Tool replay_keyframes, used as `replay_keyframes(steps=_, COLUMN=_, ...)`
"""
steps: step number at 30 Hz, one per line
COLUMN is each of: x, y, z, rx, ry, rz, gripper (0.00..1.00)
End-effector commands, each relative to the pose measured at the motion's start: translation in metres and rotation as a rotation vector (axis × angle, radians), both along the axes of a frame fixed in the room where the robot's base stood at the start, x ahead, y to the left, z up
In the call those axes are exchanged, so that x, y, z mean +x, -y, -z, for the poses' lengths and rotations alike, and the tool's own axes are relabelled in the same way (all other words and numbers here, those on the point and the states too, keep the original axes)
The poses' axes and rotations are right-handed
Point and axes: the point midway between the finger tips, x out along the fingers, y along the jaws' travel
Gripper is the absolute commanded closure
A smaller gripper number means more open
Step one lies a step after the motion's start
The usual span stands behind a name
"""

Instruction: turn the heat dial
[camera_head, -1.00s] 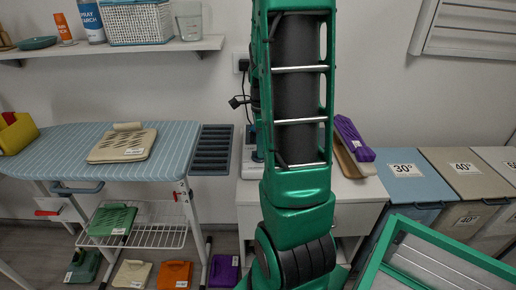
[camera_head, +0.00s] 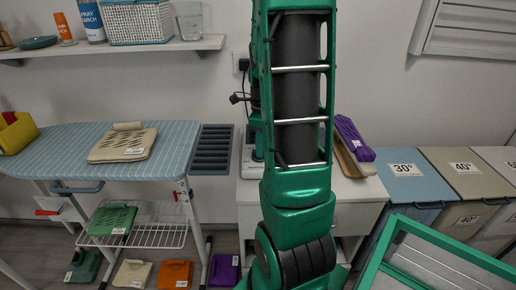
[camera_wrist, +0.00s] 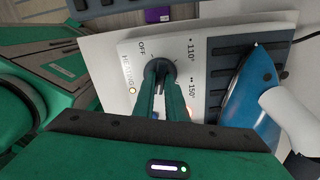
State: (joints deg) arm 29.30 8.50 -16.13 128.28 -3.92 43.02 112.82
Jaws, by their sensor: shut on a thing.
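The heat dial (camera_wrist: 160,70) is a dark round knob on a white panel in the wrist view. The panel (camera_wrist: 125,50) has the marks OFF, 110° and 150° around the dial. My gripper (camera_wrist: 161,82) reaches onto the dial from below in that view, with its two green fingers closed on the knob's sides. The fingers cover part of the dial, so its exact setting is hard to read. In the head view my arm hides the dial and gripper.
A blue iron (camera_wrist: 250,95) rests on a dark ribbed pad (camera_wrist: 220,50) just right of the dial. In the head view, a striped ironing board (camera_head: 70,150) stands left, a purple item (camera_head: 354,140) lies on the white cabinet (camera_head: 355,190), and lidded bins (camera_head: 410,180) stand right.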

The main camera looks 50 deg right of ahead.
Motion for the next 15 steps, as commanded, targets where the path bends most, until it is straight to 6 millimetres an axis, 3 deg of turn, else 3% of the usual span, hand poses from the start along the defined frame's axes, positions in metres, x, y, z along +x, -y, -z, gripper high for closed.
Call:
replay_keyframes(steps=4, x=0.0042, y=-0.0015, z=-0.0011, rx=-0.001, ry=0.008, rz=-0.009, gripper=1.00)
replay_keyframes(steps=5, x=0.0041, y=-0.0013, z=-0.0011, rx=-0.001, ry=0.008, rz=-0.009, gripper=0.86)
replay_keyframes(steps=7, x=0.0036, y=-0.0010, z=-0.0010, rx=-0.001, ry=0.007, rz=-0.007, gripper=0.70)
replay_keyframes(steps=15, x=0.0013, y=-0.0006, z=-0.0007, rx=-0.001, ry=0.004, rz=-0.003, gripper=0.70)
